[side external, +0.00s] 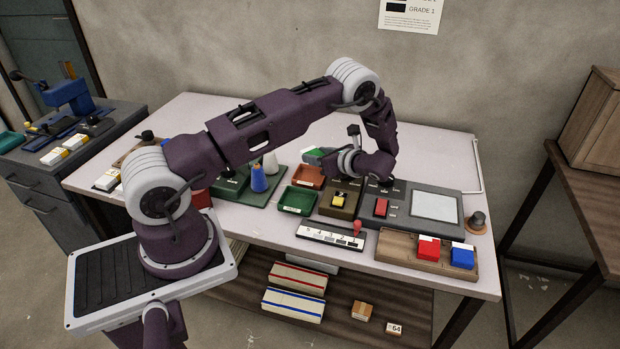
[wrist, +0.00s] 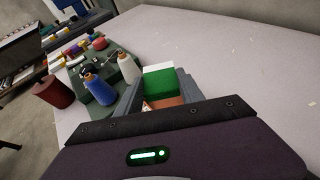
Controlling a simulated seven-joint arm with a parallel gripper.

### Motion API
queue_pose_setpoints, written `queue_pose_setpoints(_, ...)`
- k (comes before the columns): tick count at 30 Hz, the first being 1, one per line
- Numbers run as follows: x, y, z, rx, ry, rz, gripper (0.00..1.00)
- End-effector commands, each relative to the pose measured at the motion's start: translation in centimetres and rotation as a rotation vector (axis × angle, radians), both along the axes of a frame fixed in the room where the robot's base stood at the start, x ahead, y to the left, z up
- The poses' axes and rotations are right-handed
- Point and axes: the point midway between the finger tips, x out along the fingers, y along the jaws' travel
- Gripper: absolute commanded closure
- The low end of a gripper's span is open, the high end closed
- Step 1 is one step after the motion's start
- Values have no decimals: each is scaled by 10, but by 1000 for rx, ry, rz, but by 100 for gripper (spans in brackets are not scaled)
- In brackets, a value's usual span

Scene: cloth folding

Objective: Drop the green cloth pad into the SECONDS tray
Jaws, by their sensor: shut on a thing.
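My gripper (side external: 326,157) is shut on the green cloth pad (side external: 312,155), holding it above the table near the two small trays. In the wrist view the pad (wrist: 159,85) shows a green face and a white upper face between the two fingers. An orange-red tray (side external: 322,183) lies below the pad; a strip of it shows under the pad in the wrist view (wrist: 172,101). A green tray (side external: 284,206) sits in front of the orange-red one. Both have small pale labels, too small to read, so I cannot tell which is SECONDS.
Blue and white thread spools (side external: 259,179) stand on a dark green base left of the trays. A brown box with a yellow switch (side external: 339,201) and a grey panel (side external: 400,210) lie to the right. A white numbered strip (side external: 320,236) lies in front. The table's back is clear.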

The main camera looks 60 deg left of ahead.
Motion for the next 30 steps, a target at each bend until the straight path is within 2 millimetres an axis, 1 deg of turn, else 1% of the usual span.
queue_pose_setpoints(1,0,0,-6,0,1,1,94)
queue_pose_setpoints(4,-1,0,-15,1,1,1,94)
queue_pose_setpoints(7,0,0,-18,0,-2,1,94)
queue_pose_setpoints(13,0,0,-19,0,-2,1,94)
queue_pose_setpoints(14,0,0,-19,0,-1,0,53)
queue_pose_setpoints(15,0,0,-19,0,-1,0,45)
queue_pose_setpoints(17,0,0,-18,0,-1,0,34)
queue_pose_setpoints(18,0,0,-18,0,-1,-1,30)
queue_pose_setpoints(26,0,-1,-18,0,-1,-1,30)
queue_pose_setpoints(29,2,-11,-14,1,-2,-3,30)
queue_pose_setpoints(30,4,-19,-11,0,-2,-4,30)
